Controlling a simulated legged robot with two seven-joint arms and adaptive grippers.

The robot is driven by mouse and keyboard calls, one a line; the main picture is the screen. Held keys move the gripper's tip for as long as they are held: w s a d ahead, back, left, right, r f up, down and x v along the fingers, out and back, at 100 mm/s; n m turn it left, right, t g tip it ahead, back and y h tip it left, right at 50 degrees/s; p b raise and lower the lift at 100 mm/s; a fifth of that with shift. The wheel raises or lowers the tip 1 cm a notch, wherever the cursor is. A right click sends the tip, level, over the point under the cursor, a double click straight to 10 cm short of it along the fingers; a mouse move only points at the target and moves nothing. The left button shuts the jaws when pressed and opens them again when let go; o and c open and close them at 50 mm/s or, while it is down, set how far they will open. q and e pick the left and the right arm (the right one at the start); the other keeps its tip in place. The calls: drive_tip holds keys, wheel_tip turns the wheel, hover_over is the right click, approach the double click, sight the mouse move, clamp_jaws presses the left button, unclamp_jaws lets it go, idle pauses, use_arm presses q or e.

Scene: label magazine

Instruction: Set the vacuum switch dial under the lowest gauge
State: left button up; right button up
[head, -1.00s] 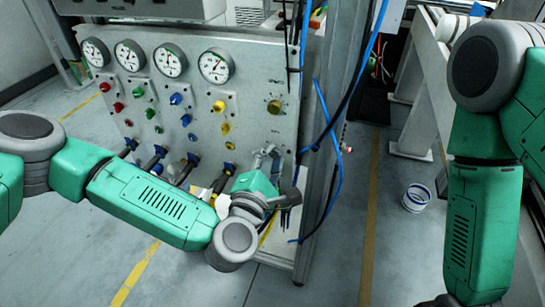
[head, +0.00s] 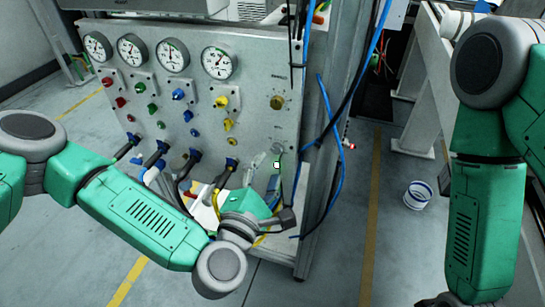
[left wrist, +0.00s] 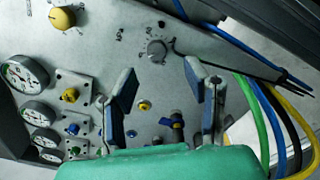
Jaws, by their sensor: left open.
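The upright grey panel carries several round white gauges; the one at its right (head: 217,63) sits lowest in the head view. A yellow dial (head: 277,102) is on the panel's right side and also shows in the left wrist view (left wrist: 62,18). A grey round dial (left wrist: 157,50) with small markings lies just beyond my fingertips in the left wrist view. I cannot read which dial is the vacuum switch. My left gripper (head: 267,164) is open and empty before the panel's lower right; its blue-padded fingers (left wrist: 160,74) stand apart on either side below the grey dial.
Coloured knobs (head: 178,94) and hose fittings (head: 193,156) crowd the panel left of my gripper. Blue and black cables (head: 334,140) hang by the post at the right. A white-blue roll (head: 418,195) lies on open floor.

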sight(276, 151)
use_arm(q)
drive_tip(key=v, duration=0.7)
drive_tip(key=shift+n, duration=0.5)
drive_tip(key=p+x, duration=0.4)
drive_tip(key=x, duration=0.8)
drive_tip(key=shift+w+r+p, duration=0.1)
drive_tip(key=shift+w+p, duration=0.05)
drive_tip(key=shift+p, duration=0.2)
clamp_jaws()
drive_tip(key=shift+d, duration=0.1)
